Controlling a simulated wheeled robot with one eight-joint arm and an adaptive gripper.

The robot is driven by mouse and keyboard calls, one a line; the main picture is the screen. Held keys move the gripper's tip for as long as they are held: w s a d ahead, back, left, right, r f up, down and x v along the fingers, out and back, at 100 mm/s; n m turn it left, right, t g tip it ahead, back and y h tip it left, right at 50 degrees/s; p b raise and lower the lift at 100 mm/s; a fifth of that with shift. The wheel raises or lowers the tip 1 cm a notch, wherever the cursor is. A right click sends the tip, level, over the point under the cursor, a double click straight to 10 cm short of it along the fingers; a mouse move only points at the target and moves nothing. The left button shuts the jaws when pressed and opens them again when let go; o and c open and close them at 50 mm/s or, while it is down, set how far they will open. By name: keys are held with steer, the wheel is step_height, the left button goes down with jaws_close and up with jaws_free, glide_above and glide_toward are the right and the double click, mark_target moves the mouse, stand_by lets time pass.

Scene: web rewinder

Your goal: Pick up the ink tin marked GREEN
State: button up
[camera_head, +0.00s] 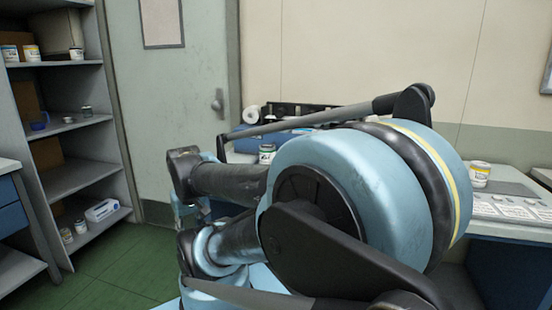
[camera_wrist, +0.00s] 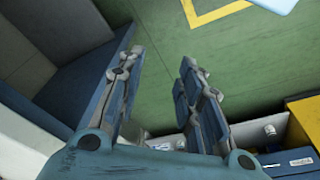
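Several small tins with pale labels show in the head view, and I cannot read the word GREEN on any of them. One tin (camera_head: 266,154) stands on the bench behind my arm, partly hidden by it. Another tin (camera_head: 479,175) stands on the grey console at the right. Two tins, a left one (camera_head: 10,53) and a right one (camera_head: 31,53), are on the upper shelf at the left. My gripper (camera_wrist: 162,58) is open and empty in the wrist view, above green floor.
The grey shelf unit (camera_head: 75,178) at the left also holds a blue mug (camera_head: 40,122) and low-down tins (camera_head: 80,227). A closed door (camera_head: 175,100) is behind. In the wrist view, a blue cabinet (camera_wrist: 70,75) is at the left and a yellow-topped unit (camera_wrist: 305,115) at the right.

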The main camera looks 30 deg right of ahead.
steer(key=shift+o, duration=0.3)
steer(key=shift+d, duration=0.1)
steer(key=o, duration=0.4)
steer(key=shift+s+r, duration=0.2)
steer(key=o, duration=0.7)
steer(key=shift+w+d+r, duration=0.2)
steer(key=shift+d+r, duration=0.05)
steer(key=shift+r, duration=0.35)
steer(key=shift+w+d+r, duration=0.2)
steer(key=shift+r, duration=0.4)
steer(key=w+d+r+n+y, duration=0.1)
steer(key=w+d+r+n, duration=0.2)
steer(key=w+d+r, duration=1.3)
steer(key=d+r+n+t+y, duration=0.1)
steer(key=d+r, duration=0.3)
steer(key=d, duration=1)
steer(key=d+r+n+t, duration=0.15)
steer(key=d+r, duration=0.25)
steer(key=d, duration=0.9)
steer(key=shift+g, duration=0.45)
steer(key=x, duration=1.1)
steer(key=shift+w+a+f, duration=0.1)
steer(key=shift+w+f, duration=0.05)
steer(key=shift+w, duration=0.25)
steer(key=shift+s+x, duration=0.1)
steer(key=shift+x, duration=1.2)
steer(key=shift+s+x, duration=0.15)
steer(key=shift+x, duration=1.2)
